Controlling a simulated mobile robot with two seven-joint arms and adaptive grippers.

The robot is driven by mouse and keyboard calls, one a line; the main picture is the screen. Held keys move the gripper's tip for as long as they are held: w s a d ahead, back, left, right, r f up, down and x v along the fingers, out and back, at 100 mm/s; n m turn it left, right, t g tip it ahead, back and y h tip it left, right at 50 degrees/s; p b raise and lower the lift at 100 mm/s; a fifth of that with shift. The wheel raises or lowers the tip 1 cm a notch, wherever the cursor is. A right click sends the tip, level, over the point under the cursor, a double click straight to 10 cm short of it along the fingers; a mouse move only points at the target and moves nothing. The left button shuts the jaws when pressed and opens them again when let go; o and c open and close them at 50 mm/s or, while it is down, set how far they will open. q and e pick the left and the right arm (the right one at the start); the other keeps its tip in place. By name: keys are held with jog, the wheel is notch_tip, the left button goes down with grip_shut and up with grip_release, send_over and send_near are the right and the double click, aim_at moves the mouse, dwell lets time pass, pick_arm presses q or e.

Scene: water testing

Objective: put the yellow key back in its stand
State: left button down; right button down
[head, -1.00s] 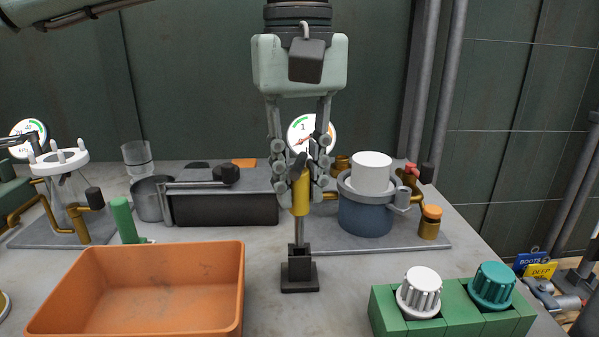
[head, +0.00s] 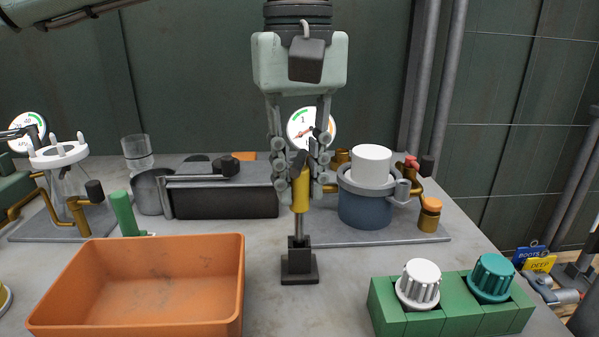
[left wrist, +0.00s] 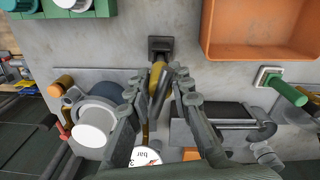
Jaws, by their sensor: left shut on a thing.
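My left gripper (head: 300,175) comes down from the top centre of the head view. It is shut on the yellow handle of the key (head: 301,192), which is held upright. The key's grey shaft points down to the small dark square stand (head: 299,270) on the bench. The shaft's lower end meets the top of the stand and seems to be in it; its tip is hidden. In the left wrist view the yellow key (left wrist: 157,73) is between the fingers, in line with the stand (left wrist: 160,46). My right gripper is not in view.
An orange tray (head: 240,285) is left of the stand. A green block (head: 455,300) with a white and a teal knob is at right. Behind stand a dark box (head: 225,203), a blue pot with white lid (head: 365,208) and a gauge (head: 305,125). Bare bench surrounds the stand.

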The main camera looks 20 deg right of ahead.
aim_at(300, 209)
pick_arm(q)
jog(key=shift+f+b, duration=1.15)
jog(key=shift+f, duration=0.95)
jog(key=c, duration=1.3)
grip_release()
notch_tip(300, 209, up, 12)
jog(key=shift+r, duration=0.1)
